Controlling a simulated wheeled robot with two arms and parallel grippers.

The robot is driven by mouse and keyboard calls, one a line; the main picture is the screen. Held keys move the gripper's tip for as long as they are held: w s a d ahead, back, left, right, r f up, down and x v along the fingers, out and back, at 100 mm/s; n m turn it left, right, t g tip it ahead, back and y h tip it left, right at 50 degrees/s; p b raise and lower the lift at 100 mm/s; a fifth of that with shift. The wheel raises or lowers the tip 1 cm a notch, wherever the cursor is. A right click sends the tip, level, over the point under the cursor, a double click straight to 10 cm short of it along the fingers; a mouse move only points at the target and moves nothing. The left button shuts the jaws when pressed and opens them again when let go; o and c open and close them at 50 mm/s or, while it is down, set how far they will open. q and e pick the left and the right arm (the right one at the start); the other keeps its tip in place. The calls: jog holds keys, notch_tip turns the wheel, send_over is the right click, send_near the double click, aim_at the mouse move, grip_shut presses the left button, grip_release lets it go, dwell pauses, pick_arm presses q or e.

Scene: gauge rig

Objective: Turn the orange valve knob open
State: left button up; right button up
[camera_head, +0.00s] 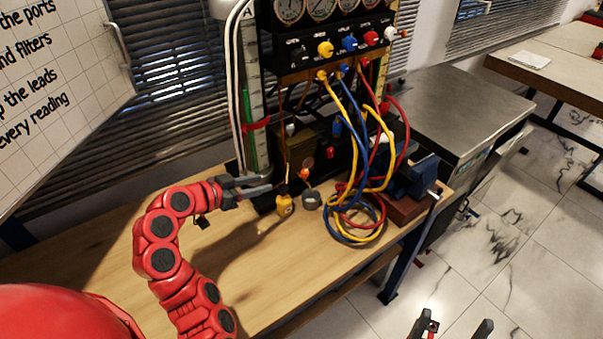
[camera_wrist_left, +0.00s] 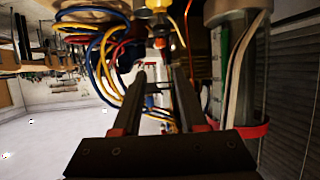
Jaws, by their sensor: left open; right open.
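The orange valve knob (camera_head: 307,163) shows as a small round orange shape low on the front of the dark gauge rig (camera_head: 287,58), above the wooden bench top. A small orange spot also shows past my fingers in the left wrist view (camera_wrist_left: 160,43); I cannot tell for sure that it is the knob. My left gripper (camera_head: 264,187) is open and empty, left of the knob and apart from it, with its fingers pointing right. Its two fingers also show in the left wrist view (camera_wrist_left: 160,73). My right gripper (camera_head: 455,326) is open and empty at the bottom edge, over the floor.
Coiled blue, red and yellow leads (camera_head: 357,236) lie to the right, near a blue vise (camera_head: 412,181). The front of the bench (camera_head: 240,270) is clear.

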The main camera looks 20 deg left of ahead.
aim_at(302, 173)
pick_arm(q)
jog(key=p+x, duration=0.4)
jog(key=x, duration=1.1)
jog(key=shift+w+d, duration=0.15)
jog(key=shift+w, duration=0.2)
jog(key=shift+w+d+f, duration=0.2)
jog(key=shift+w+f, duration=0.1)
jog(key=shift+w, duration=0.05)
grip_shut()
